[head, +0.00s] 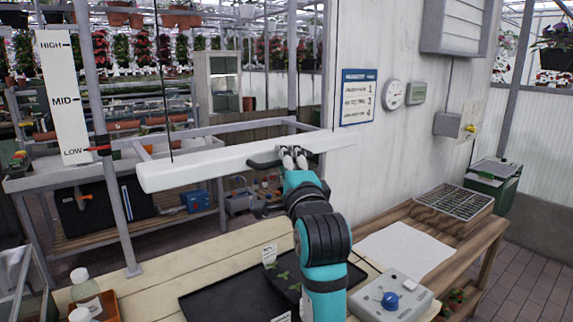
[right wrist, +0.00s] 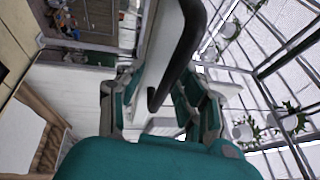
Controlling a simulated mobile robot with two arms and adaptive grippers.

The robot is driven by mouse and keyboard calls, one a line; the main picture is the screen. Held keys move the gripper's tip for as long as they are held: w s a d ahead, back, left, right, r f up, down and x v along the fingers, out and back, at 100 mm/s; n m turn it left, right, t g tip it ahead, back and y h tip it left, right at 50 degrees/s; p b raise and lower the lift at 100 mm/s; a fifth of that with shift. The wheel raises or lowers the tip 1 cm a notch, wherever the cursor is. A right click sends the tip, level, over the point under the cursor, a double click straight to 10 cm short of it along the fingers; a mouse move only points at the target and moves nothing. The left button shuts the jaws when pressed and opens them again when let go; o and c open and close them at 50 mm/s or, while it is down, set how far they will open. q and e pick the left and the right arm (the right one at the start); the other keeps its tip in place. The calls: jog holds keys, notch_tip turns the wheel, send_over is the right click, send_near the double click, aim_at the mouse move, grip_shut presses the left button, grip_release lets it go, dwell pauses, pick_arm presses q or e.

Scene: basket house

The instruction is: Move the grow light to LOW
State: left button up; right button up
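The grow light (head: 215,165) is a long white bar, hung on thin wires above the bench. A black handle (head: 264,162) is on its near side; it also shows in the right wrist view (right wrist: 181,62). My right gripper (head: 293,158) is at the handle, with its fingers (right wrist: 158,100) apart on either side of it. A gap shows on the left side of the handle; contact on the right side is unclear. The white height scale (head: 62,95) reads HIGH, MID and LOW. My left gripper is out of view.
Below are black trays (head: 215,295) with seedlings, a grey box with a blue knob (head: 390,301) and bottles (head: 84,286). A wooden side bench (head: 440,240) holds a white sheet (head: 408,248) and a gridded tray (head: 455,202). A metal post (head: 105,150) stands at left.

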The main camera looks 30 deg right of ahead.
jog(key=v, duration=0.7)
jog(key=shift+s+a+f, duration=0.1)
dwell(0.4)
